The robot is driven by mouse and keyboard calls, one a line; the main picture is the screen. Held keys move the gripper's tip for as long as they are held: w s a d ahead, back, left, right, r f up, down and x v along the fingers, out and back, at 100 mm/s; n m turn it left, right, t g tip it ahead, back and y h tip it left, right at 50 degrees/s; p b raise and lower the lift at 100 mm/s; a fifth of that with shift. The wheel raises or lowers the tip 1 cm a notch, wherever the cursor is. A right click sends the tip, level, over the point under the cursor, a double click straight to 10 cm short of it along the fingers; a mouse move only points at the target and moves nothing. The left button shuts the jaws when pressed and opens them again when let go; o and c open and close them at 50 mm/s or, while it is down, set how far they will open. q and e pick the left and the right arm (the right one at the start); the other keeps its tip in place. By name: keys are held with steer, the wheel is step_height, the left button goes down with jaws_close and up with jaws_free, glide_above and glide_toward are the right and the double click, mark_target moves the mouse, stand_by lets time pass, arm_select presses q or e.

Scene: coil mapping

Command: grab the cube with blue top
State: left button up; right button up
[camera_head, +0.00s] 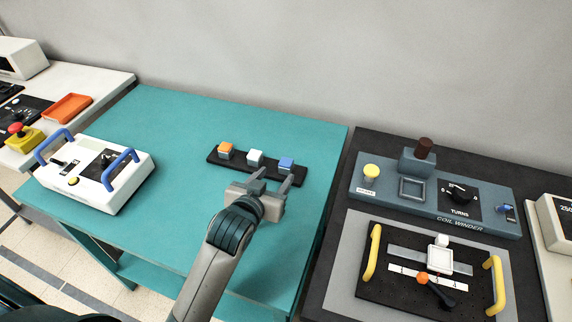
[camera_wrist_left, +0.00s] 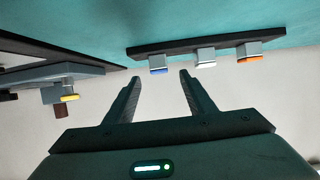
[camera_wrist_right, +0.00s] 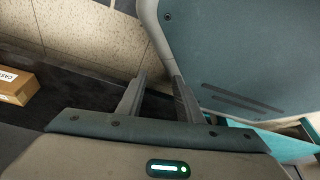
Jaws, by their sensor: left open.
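The cube with blue top (camera_head: 286,164) sits at the right end of a black strip (camera_head: 240,161) on the teal table. Beside it on the strip are a white-topped cube (camera_head: 255,156) and an orange-topped cube (camera_head: 225,148). My left gripper (camera_head: 274,178) is open and empty, just in front of the blue and white cubes. In the left wrist view the blue-topped cube (camera_wrist_left: 159,66) shows beyond the fingertips (camera_wrist_left: 160,76), nearer the left finger. My right gripper (camera_wrist_right: 160,80) shows only in its own wrist view, with its fingers apart and nothing between them.
A white box with blue handles (camera_head: 97,172) stands at the left of the teal table (camera_head: 190,215). The coil winder (camera_head: 435,195) and a plate with yellow handles (camera_head: 345,270) are on the dark table at right. The teal surface around the strip is clear.

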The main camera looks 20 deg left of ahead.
mark_target(284, 166)
arm_select(q)
steer(key=x, duration=0.4)
steer(key=shift+w+p, duration=0.3)
steer(key=shift+w, duration=0.05)
steer(key=shift+w+d+f, duration=0.1)
steer(key=shift+w+f, duration=0.05)
steer(key=shift+w, duration=0.15)
steer(key=p+x, duration=0.1)
steer(key=x, duration=0.3)
steer(key=shift+d, duration=0.1)
steer(key=c, duration=1.2)
arm_select(e)
steer(key=s+d+g, duration=0.1)
steer(key=s+d, duration=0.2)
steer(key=s, duration=0.3)
steer(key=shift+s+f+g+h, duration=0.3)
steer(key=shift+s+f+g, duration=0.05)
steer(key=shift+s+g, duration=0.05)
